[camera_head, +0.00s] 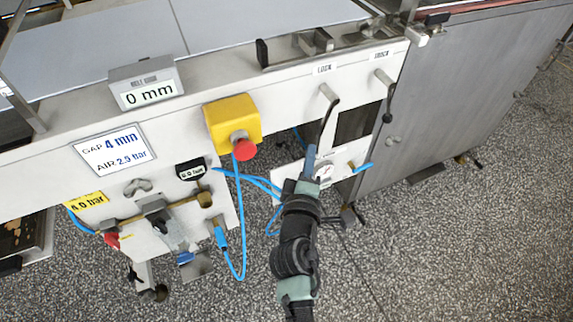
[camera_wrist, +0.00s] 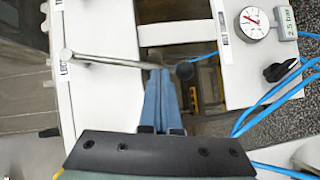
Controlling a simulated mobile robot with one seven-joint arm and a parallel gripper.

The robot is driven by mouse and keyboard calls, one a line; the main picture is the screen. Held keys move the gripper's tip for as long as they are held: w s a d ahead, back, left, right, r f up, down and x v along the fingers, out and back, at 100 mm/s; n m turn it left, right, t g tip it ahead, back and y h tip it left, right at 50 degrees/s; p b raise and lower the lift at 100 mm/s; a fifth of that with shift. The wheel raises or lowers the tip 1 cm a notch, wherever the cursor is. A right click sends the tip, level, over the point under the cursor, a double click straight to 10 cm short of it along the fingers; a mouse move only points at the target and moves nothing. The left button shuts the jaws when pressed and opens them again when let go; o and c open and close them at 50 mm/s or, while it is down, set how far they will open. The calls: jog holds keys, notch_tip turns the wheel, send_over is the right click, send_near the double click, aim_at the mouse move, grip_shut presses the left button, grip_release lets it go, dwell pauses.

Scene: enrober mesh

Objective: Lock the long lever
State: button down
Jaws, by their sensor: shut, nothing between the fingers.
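The long lever (camera_head: 329,115) hangs from a pivot on the white machine front, under a small label, in the head view. In the wrist view its metal rod (camera_wrist: 110,61) runs across from a pivot at left to a dark knob (camera_wrist: 183,70). My gripper (camera_head: 311,151) is at the lever's lower end. In the wrist view its blue fingers (camera_wrist: 158,78) are shut and empty, with their tips at the rod just left of the knob. I cannot tell whether they touch it. A second, shorter lever (camera_head: 387,100) hangs to the right in the head view.
A pressure gauge (camera_wrist: 253,22) and blue hoses (camera_wrist: 272,100) are close to the right of my gripper in the wrist view. A yellow box with a red button (camera_head: 244,150) sits left in the head view. A grey metal panel (camera_head: 450,90) stands at right.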

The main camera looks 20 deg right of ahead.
jog(key=shift+w+d+f+n+t+h+b, duration=0.15)
jog(key=shift+d+n+t+h+b, duration=0.2)
jog(key=shift+d+b, duration=0.3)
jog(key=shift+s+d+f+n+t+h+b, duration=0.1)
jog(key=shift+d+f+n+b, duration=0.1)
jog(key=shift+d+n+b, duration=0.4)
jog(key=shift+w+d+f+n+t+h+b, duration=0.15)
jog(key=shift+d+n+t+b, duration=0.15)
jog(key=shift+b, duration=0.55)
jog(key=shift+s, duration=0.1)
